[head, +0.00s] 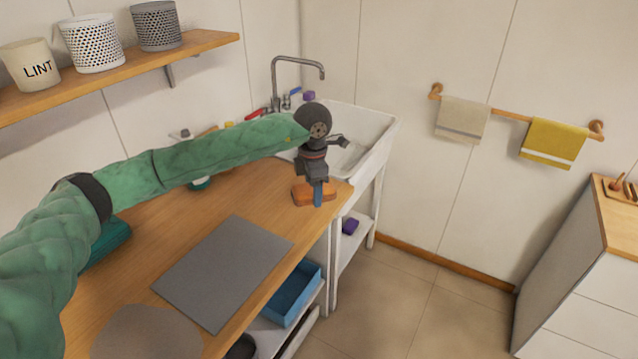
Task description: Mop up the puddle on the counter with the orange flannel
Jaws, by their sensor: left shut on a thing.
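The orange flannel (301,194) shows as a small orange block-like shape on the wooden counter (190,236), near its right end beside the sink. My left gripper (317,192) comes down onto it from above and is shut on it. The gripper covers its middle, and I cannot tell whether it touches the wood. I cannot make out a puddle clearly; my left arm hides part of the counter. My right gripper is not in view.
A grey mat (222,272) and a round brownish flat shape (148,334) lie on the counter. A dark green folded cloth (107,245) is at left, partly behind my arm. The white sink (376,134) stands beyond. A blue tray (291,293) is below.

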